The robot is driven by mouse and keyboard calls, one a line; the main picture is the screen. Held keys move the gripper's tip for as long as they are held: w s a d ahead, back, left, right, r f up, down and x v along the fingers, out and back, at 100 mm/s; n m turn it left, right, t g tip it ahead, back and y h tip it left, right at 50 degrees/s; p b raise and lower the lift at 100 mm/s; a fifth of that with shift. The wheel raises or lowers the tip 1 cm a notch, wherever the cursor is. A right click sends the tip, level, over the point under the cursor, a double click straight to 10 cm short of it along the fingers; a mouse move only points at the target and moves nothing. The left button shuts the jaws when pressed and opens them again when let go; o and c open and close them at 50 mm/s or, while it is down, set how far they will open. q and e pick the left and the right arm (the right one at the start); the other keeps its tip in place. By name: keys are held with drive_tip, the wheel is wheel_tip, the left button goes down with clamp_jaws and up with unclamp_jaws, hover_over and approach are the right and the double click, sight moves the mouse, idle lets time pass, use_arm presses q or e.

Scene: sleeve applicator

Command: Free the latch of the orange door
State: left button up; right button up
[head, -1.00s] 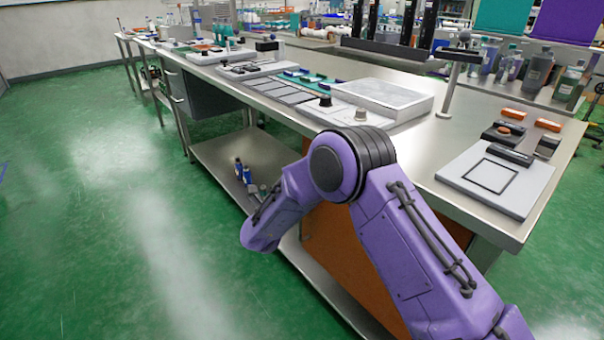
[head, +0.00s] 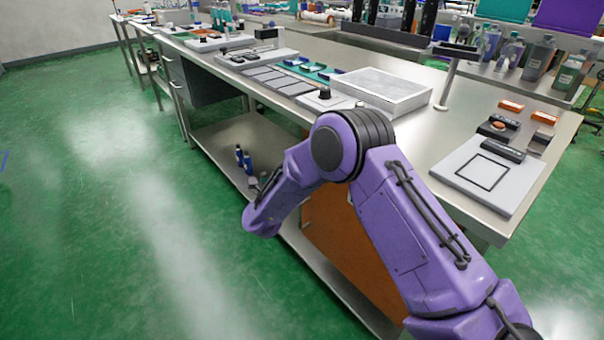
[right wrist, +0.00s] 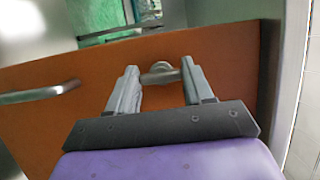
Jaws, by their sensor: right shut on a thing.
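The orange door (head: 345,245) is under the steel bench in the head view, partly behind my right arm. It fills much of the right wrist view (right wrist: 225,75). A small metal latch knob (right wrist: 160,76) is near the door's upper edge. My right gripper (right wrist: 160,68) is at the door with one finger on each side of the knob, shut on it. A metal bar handle (right wrist: 40,92) is on the door to the left of the gripper. In the head view my right gripper is hidden behind its own arm. My left gripper is in neither view.
The bench top (head: 420,150) carries a pale tray (head: 383,92) and a grey plate (head: 490,175). A low shelf (head: 225,140) with small blue bottles (head: 243,160) lies left of the door. The green floor at left is clear.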

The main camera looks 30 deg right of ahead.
drive_tip(key=o, duration=1)
drive_tip(key=shift+o, duration=0.2)
drive_tip(key=v, duration=1)
drive_tip(key=shift+a, duration=0.25)
